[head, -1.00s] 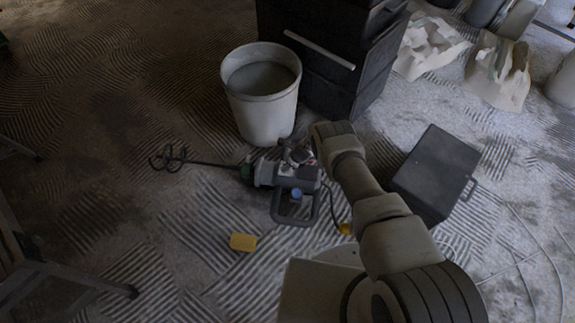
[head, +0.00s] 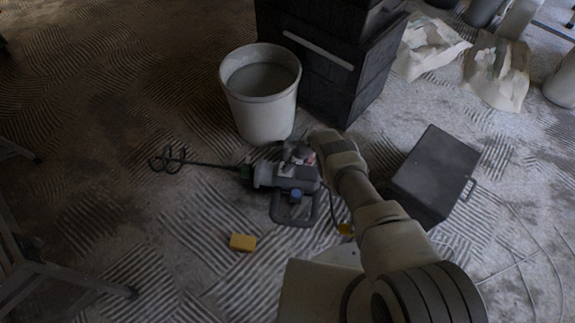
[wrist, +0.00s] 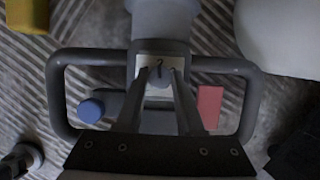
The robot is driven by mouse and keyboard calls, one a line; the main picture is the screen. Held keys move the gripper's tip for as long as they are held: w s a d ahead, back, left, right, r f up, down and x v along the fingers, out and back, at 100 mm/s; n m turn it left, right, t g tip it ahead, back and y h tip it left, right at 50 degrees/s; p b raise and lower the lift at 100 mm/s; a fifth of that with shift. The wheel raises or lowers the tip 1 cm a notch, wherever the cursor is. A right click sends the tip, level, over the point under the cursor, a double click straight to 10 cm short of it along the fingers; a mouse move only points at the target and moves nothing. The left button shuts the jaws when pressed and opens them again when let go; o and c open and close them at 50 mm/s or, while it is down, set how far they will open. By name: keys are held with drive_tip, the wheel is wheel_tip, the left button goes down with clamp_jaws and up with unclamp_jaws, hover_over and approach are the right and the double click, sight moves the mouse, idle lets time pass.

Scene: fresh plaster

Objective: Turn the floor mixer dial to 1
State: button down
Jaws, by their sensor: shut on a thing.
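The floor mixer (head: 292,178) lies on the floor, its stirring paddle (head: 168,158) pointing left and its looped handle (head: 293,222) toward me. In the wrist view, the mixer's grey handle frame (wrist: 54,95) surrounds a pale plate carrying the small grey dial (wrist: 158,79). A dark mark like a 2 shows on the plate just above the dial; I cannot make out a 1 or the dial's pointer. My gripper (wrist: 161,76) is over the plate, its two fingers shut on the dial. In the head view my gripper (head: 299,156) is at the mixer's body, its fingertips hard to make out.
A blue button (wrist: 91,110) and a red patch (wrist: 210,105) flank the dial. A bucket (head: 262,110) and dark cabinet (head: 325,70) stand behind the mixer. A dark box (head: 435,172) is at right, a yellow block (head: 243,243) in front. Floor at left is mostly clear.

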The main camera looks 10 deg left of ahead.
drive_tip(key=c, duration=0.5)
unclamp_jaws()
drive_tip(key=p+v, duration=1)
drive_tip(key=v, duration=0.7)
drive_tip(key=shift+d+r, duration=0.1)
drive_tip(key=shift+r, duration=0.05)
